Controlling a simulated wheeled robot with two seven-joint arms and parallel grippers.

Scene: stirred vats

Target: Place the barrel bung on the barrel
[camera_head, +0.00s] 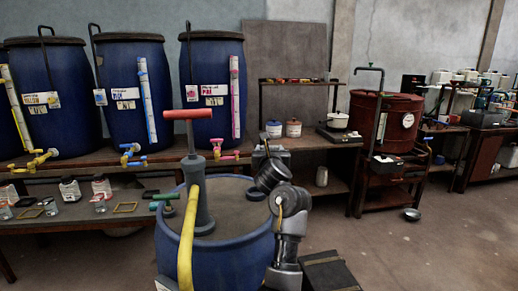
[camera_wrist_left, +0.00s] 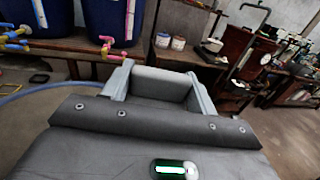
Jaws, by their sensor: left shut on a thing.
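The blue barrel (camera_head: 214,252) stands in the foreground of the head view, with a grey lid and a red-handled pump (camera_head: 203,202) upright on it. A small dark greenish disc, apparently the barrel bung (camera_head: 257,194), shows at the lid's right side. I cannot tell whether it touches the lid. My left gripper (camera_head: 266,184) is beside it over the barrel's right edge, its fingers mostly hidden. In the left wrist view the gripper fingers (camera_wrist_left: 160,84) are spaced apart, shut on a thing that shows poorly. My right gripper is not in view.
A yellow hose (camera_head: 187,245) runs down the barrel's front from the pump. Large blue vats (camera_head: 125,85) with taps stand on a bench behind. A red-brown tank (camera_head: 385,120) stands at the right. A dark box (camera_head: 330,272) is on the floor; the right floor is mostly clear.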

